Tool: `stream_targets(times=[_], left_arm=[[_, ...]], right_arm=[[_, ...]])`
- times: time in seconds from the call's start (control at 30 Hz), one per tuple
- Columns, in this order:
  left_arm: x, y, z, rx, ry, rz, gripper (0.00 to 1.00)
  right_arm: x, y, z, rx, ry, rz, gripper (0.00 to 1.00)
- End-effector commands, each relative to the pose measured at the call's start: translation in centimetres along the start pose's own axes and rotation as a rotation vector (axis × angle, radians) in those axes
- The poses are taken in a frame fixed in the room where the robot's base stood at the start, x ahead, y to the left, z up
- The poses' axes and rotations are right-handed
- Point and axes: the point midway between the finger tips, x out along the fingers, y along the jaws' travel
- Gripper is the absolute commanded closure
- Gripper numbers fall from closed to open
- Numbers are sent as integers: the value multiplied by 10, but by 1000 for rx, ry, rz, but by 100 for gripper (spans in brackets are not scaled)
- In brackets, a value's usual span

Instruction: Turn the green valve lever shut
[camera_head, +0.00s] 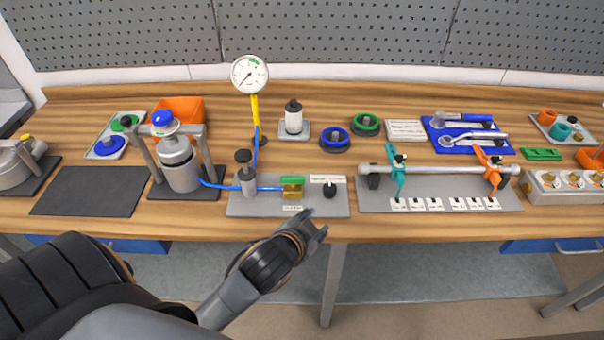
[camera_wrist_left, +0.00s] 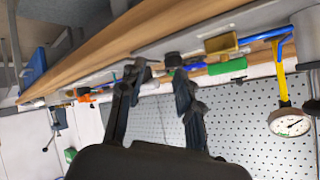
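The green valve lever (camera_head: 293,181) sits on top of a small brass valve body (camera_head: 292,193), in line with the blue hose on a grey plate (camera_head: 240,208) at the bench's front. In the left wrist view, which is tipped over, the green lever (camera_wrist_left: 228,66) and brass body (camera_wrist_left: 222,43) show right of my fingers. My left gripper (camera_head: 313,224) is in front of the bench's front edge, right of and nearer than the valve, touching nothing I can see. Its fingers (camera_wrist_left: 160,72) stand apart with nothing between them. My right gripper is not in view.
A black knob (camera_head: 329,191) stands just right of the valve. A black-topped pump (camera_head: 245,175) and a pressure gauge (camera_head: 249,74) on a yellow stem stand left and behind.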

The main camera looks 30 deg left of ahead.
Motion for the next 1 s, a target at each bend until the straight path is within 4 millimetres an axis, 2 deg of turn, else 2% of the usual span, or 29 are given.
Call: stream_targets(times=[0.03,0.17,0.27,0.3,0.4,0.5,0.53,0.6,0.67,0.73,0.8,0.87,0.97,1.0], left_arm=[[6,-10,-24,48,80,-39,66],[9,-31,-93,195,318,-147,66],[0,-42,-156,356,542,-246,66],[-8,-43,-185,438,647,-292,66],[-35,-34,-248,673,914,-396,66],[-65,-10,-290,939,1166,-479,66],[-73,-1,-299,1023,1238,-498,66],[-87,22,-310,1232,1395,-530,66],[-94,42,-310,1422,1515,-540,66],[-94,60,-301,1655,1638,-530,66],[-86,72,-284,1899,1734,-486,66],[-73,74,-264,2115,1793,-418,66],[-44,57,-226,2473,1835,-231,66],[-32,42,-211,-2533,-1771,125,66]], right_arm=[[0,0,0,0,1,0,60],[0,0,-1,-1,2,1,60],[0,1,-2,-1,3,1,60],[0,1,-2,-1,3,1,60],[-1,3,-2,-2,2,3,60],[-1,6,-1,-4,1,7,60],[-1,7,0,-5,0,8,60],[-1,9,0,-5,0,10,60],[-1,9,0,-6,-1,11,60],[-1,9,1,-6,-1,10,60],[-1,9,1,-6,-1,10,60],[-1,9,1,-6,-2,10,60],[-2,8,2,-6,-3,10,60],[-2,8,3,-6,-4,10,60]])
